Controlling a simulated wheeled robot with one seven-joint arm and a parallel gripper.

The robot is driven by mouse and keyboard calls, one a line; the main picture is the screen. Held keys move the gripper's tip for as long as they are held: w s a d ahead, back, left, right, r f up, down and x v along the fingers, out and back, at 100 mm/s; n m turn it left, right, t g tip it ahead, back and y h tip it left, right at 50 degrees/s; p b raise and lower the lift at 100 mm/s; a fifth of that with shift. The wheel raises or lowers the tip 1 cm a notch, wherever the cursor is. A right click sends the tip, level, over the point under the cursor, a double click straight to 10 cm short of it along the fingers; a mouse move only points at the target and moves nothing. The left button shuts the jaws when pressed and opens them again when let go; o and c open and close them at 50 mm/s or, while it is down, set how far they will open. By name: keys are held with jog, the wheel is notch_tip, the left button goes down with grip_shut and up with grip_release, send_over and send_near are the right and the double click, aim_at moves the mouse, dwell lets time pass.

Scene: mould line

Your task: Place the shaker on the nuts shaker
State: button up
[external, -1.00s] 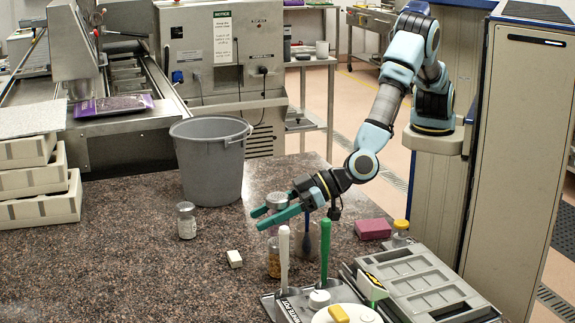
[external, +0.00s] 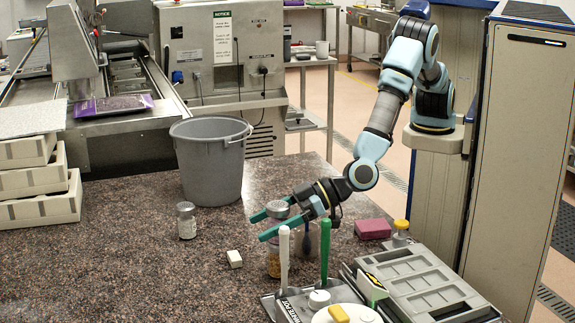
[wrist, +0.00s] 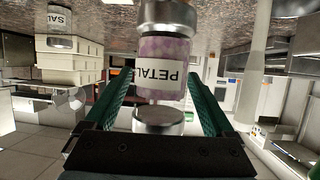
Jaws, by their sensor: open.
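The petals shaker (wrist: 165,70), a clear jar of pinkish-purple pieces with a silver lid, stands between my fingers in the upside-down wrist view. In the external view its lid (external: 278,208) shows above my fingers; they hide much of its body. Directly below is the nuts shaker (external: 273,264), a jar of orange-brown pieces; what looks like its metal lid (wrist: 165,12) meets the petals shaker's base in the wrist view. The stack looks upright. My gripper (external: 258,227) is open, its green fingers on either side of the petals shaker, a small gap showing beside it.
The salt shaker (external: 187,222) stands apart to the left, with a small white block (external: 234,259) in front. A grey bucket (external: 210,165) is behind. White and green upright handles (external: 284,255) stand close in front. A yellow-capped jar (external: 400,232) is at right.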

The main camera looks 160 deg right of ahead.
jog(key=s+a+r+n+y+b, duration=0.2)
jog(key=s+a+y, duration=0.1)
jog(key=s+a, duration=0.35)
jog(key=s+a+r+n+y+b, duration=0.1)
jog(key=s+a+r+n+y, duration=0.15)
jog(key=s+a, duration=0.35)
jog(key=s+a+f+n+g+y, duration=0.1)
jog(key=s+a+g, duration=0.1)
jog(key=s, duration=0.7)
jog(key=s+a+f+n+g+y, duration=0.1)
jog(key=s+a+f+g+y, duration=0.1)
jog(key=s, duration=0.7)
jog(key=s+a+f+n+g+y, duration=0.1)
jog(key=s+a+n+g, duration=0.1)
jog(key=s, duration=0.8)
jog(key=shift+f+g, duration=0.25)
jog(key=shift+g, duration=0.45)
jog(key=shift+y, duration=0.25)
